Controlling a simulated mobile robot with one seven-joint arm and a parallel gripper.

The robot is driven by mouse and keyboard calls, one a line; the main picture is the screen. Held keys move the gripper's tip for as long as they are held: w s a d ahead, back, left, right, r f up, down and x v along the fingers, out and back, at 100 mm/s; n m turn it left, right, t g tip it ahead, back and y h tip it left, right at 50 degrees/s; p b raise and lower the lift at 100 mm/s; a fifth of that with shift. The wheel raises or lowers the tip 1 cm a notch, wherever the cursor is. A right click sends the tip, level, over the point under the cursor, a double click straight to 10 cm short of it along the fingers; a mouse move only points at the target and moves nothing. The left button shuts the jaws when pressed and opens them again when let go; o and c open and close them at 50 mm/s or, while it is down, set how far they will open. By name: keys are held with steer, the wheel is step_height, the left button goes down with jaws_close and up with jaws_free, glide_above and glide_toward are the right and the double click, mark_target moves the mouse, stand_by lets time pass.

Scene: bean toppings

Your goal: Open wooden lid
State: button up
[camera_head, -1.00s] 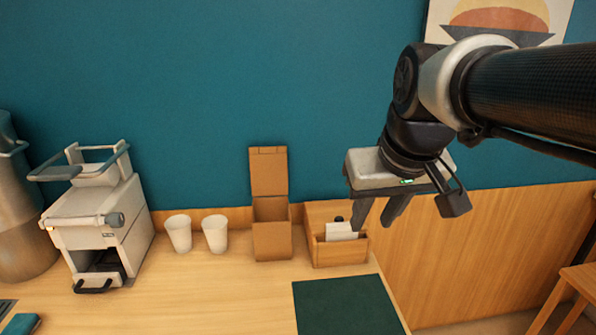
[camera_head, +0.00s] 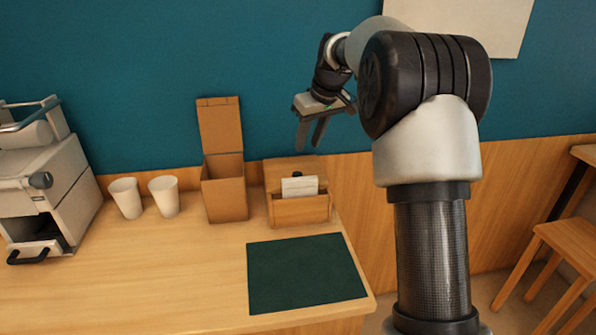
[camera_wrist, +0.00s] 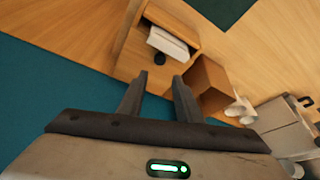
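A small wooden box (camera_head: 300,211) stands at the right back of the counter, with white cards or packets (camera_head: 300,187) in its front slot. Its sloped wooden lid (camera_head: 283,170) lies behind them and looks down. A small dark knob (camera_wrist: 159,59) on the lid shows in the wrist view. My gripper (camera_head: 309,147) hangs above the box, fingers pointing down and apart. In the wrist view my open gripper (camera_wrist: 160,75) has nothing between its fingers, and the knob appears just beyond the gap, not touched.
A tall open brown box (camera_head: 225,193) stands just left of the wooden box. Two white cups (camera_head: 126,198) and a white machine (camera_head: 45,195) are further left. A dark green mat (camera_head: 305,272) lies in front. The teal wall (camera_head: 150,60) is close behind.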

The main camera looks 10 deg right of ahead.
mark_target(297, 174)
steer(key=x, duration=1.3)
steer(key=shift+w+r+b, duration=0.1)
steer(key=shift+b, duration=0.25)
jaws_close()
steer(key=shift+r, duration=0.1)
